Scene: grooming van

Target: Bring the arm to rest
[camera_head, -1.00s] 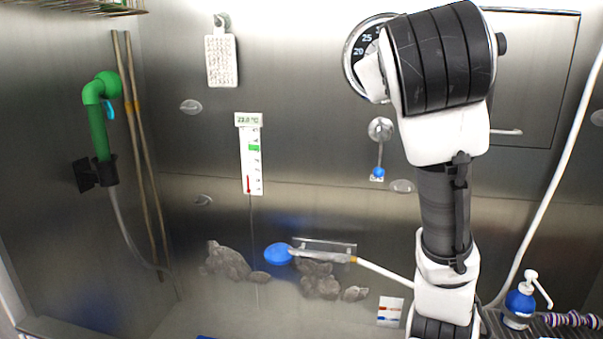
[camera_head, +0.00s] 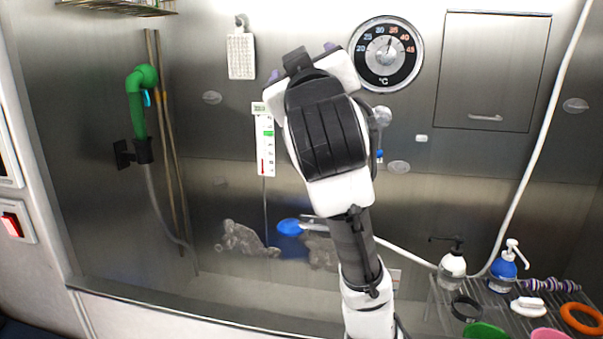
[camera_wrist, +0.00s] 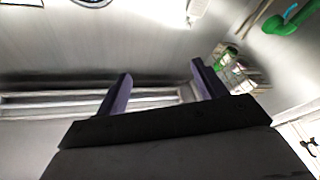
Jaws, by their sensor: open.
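My arm rises from the bottom centre of the head view and bends at a black-banded joint. My gripper (camera_head: 302,62) is at its upper end, in front of the metal back wall, mostly hidden behind my own wrist. In the wrist view, my gripper (camera_wrist: 160,85) shows two purple fingers set wide apart, with nothing between them. It is open and empty, and it touches nothing that I can see.
A dial (camera_head: 386,54) and a cabinet door (camera_head: 493,72) are on the back wall, right of my arm. A green shower head (camera_head: 138,100) hangs at left. A rack at lower right holds a blue bottle (camera_head: 504,270) and a white bottle (camera_head: 452,270).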

